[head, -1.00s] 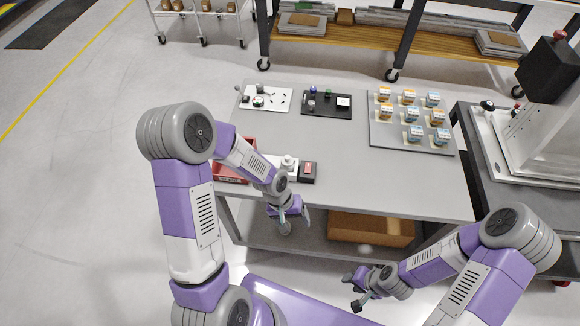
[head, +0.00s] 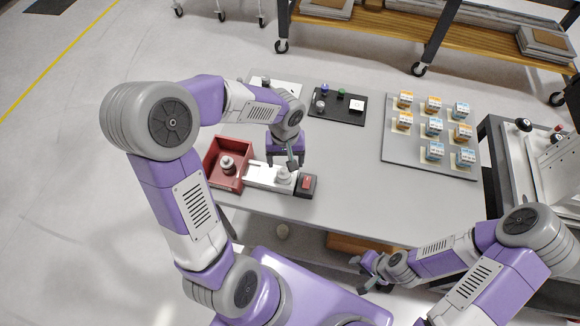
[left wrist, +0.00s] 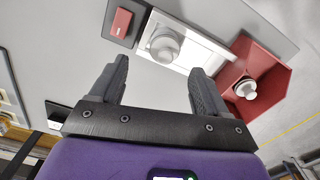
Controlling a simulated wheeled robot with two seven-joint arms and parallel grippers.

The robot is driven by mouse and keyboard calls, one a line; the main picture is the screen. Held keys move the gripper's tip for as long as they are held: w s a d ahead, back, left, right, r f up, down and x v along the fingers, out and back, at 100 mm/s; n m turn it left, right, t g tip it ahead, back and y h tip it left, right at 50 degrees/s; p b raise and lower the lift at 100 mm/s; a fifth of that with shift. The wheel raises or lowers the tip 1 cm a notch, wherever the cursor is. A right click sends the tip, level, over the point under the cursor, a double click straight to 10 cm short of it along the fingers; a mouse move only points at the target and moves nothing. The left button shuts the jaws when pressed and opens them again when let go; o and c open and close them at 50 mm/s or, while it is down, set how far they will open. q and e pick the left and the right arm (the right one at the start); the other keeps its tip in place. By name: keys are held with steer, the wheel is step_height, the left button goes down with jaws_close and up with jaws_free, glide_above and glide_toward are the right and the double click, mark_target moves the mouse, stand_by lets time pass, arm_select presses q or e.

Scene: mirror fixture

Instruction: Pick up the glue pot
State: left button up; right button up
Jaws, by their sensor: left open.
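A white pot with a round top (head: 283,176) stands on the right end of a white base plate (head: 258,178); it also shows in the left wrist view (left wrist: 165,44). A second, white and dark-ringed pot (head: 227,165) stands in a red bin (head: 238,144), also seen in the left wrist view (left wrist: 245,88). I cannot read which is the glue pot. My left gripper (head: 290,160) is open and empty above the table, just behind the pot on the plate. In the left wrist view that pot lies beyond the fingertips (left wrist: 158,68). My right gripper (head: 365,274) seems open and empty, off the table's front edge.
A black block with a red pad (head: 306,184) sits right beside the white plate. A dark tray with small parts (head: 338,112) lies behind it. A grey board (head: 440,160) holds several small boxes at the right. The table's middle (head: 350,165) is clear.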

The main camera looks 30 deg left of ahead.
mark_target(284, 169)
arm_select(q)
steer(key=f, duration=0.2)
steer(key=f+b, duration=0.1)
steer(key=f, duration=0.3)
steer(key=shift+s+a+f+b, duration=0.15)
steer(key=shift+s+f+b, duration=0.2)
steer(key=shift+s+b, duration=0.05)
steer(key=shift+r, duration=0.1)
steer(key=c, duration=1.4)
